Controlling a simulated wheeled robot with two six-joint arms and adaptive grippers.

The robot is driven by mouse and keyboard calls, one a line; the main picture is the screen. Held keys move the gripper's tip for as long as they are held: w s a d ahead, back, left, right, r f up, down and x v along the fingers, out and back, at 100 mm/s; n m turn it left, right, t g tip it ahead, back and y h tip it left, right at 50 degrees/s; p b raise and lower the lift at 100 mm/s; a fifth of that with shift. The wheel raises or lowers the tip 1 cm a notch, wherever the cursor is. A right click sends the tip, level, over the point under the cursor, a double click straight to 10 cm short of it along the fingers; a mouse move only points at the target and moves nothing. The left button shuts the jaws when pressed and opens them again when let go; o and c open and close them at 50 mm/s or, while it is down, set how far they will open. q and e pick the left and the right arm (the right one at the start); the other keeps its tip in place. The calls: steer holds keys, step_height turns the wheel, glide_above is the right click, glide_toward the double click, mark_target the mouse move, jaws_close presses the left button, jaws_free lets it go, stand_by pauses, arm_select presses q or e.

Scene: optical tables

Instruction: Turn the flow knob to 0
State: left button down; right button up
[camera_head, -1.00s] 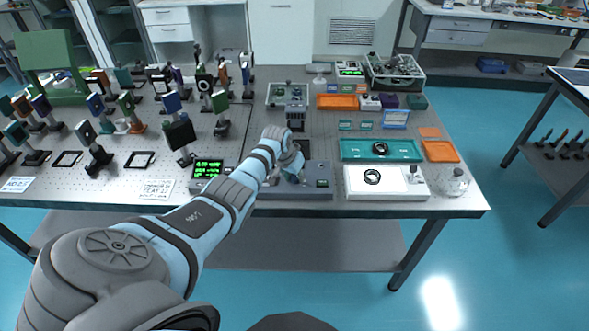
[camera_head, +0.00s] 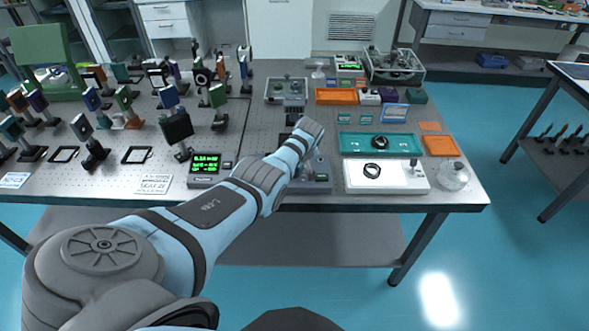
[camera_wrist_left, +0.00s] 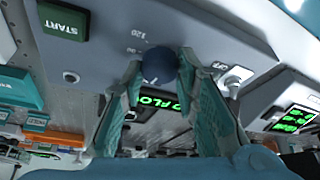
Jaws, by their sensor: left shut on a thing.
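In the left wrist view, my left gripper (camera_wrist_left: 161,72) is shut on a dark round knob (camera_wrist_left: 160,63), one finger on each side. The knob stands on a grey panel (camera_wrist_left: 205,40) with a scale; a mark like 120 shows beside it, and the fingers cover other marks. A green-lit screen (camera_wrist_left: 158,102) with the partly hidden word FLOW shows between the fingers. In the head view, my left arm reaches over the grey control box (camera_head: 318,187); my wrist hides the knob and fingertips there. My right gripper is not in view.
A green START button (camera_wrist_left: 62,20) and a small white switch (camera_wrist_left: 236,77) flank the knob. A meter with green digits (camera_head: 205,166) stands left of the box. A white tray (camera_head: 405,178) and a teal tray (camera_head: 350,143) lie to its right. Optic mounts crowd the table's left.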

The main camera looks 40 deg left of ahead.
arm_select(q)
steer(key=shift+n+g+b, duration=0.4)
steer(key=shift+n+b, duration=0.65)
steer(key=shift+n, duration=0.05)
steer(key=c, duration=1.2)
jaws_free()
steer(key=shift+c, duration=0.2)
steer(key=v, duration=1.2)
steer(key=shift+d, duration=0.2)
steer(key=shift+a, duration=0.1)
